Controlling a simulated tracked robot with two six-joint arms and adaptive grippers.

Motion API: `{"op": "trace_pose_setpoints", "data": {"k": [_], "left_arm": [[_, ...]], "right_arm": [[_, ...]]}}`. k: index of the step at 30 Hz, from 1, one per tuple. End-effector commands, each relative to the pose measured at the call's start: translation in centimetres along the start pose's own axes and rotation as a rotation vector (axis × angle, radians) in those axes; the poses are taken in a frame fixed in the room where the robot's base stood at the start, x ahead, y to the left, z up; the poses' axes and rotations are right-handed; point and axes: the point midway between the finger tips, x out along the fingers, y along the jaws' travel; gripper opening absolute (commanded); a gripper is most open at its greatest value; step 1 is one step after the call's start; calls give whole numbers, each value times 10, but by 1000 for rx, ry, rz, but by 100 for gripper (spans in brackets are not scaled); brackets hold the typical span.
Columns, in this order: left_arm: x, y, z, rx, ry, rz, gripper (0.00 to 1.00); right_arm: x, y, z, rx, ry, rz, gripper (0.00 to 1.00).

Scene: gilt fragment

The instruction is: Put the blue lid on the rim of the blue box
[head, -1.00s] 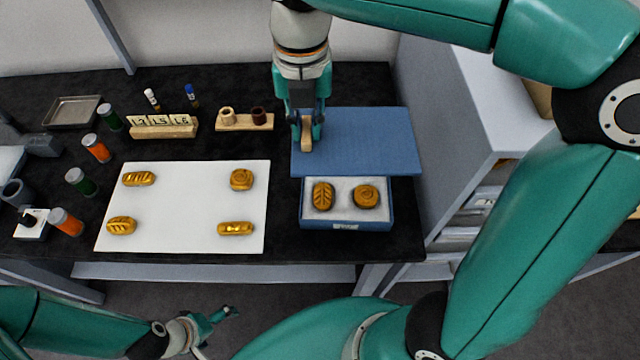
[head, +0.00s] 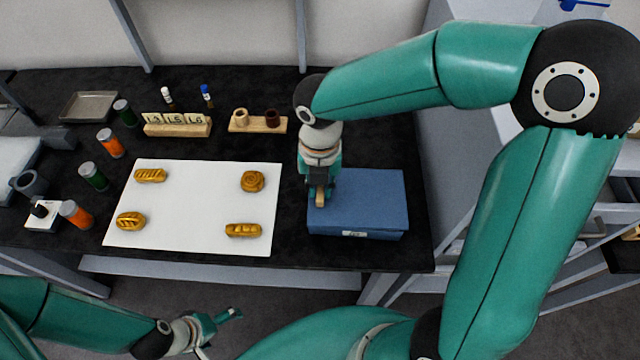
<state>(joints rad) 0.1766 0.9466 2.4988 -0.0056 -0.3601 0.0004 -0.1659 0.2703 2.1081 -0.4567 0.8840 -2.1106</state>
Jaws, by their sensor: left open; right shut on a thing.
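The blue lid (head: 365,192) is over the blue box (head: 350,234) at the right end of the black table and covers its opening. The box's front wall with a small pale label shows below the lid's front edge. I cannot tell whether the lid rests fully on the rim. The box's contents are hidden. My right gripper (head: 320,199) is shut on the lid's light wooden handle at the lid's left side. My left gripper (head: 222,325) is open and empty, low in front of the table.
A white sheet (head: 190,200) with several gilt pieces, such as a round one (head: 252,181), lies left of the box. A wooden number rack (head: 178,126), a wooden holder (head: 258,124) and several jars stand behind and left. Shelving is at the right.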

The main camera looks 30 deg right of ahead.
Motion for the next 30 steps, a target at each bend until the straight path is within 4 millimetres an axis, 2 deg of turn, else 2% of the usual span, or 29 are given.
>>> {"op": "trace_pose_setpoints", "data": {"k": [6,7,11,23,26,30], "left_arm": [[0,0,0,0,0,0,100],[0,0,0,0,0,0,100],[0,0,0,0,0,0,100],[0,0,0,0,0,0,100],[-1,0,0,0,0,0,100],[-2,1,0,0,0,0,100]], "right_arm": [[2,0,0,0,-1,1,0],[2,0,0,0,-1,1,21],[1,0,0,0,0,0,41],[-4,0,0,0,-2,1,41],[-15,0,1,0,-4,1,41],[-40,1,1,0,-5,4,41]]}}
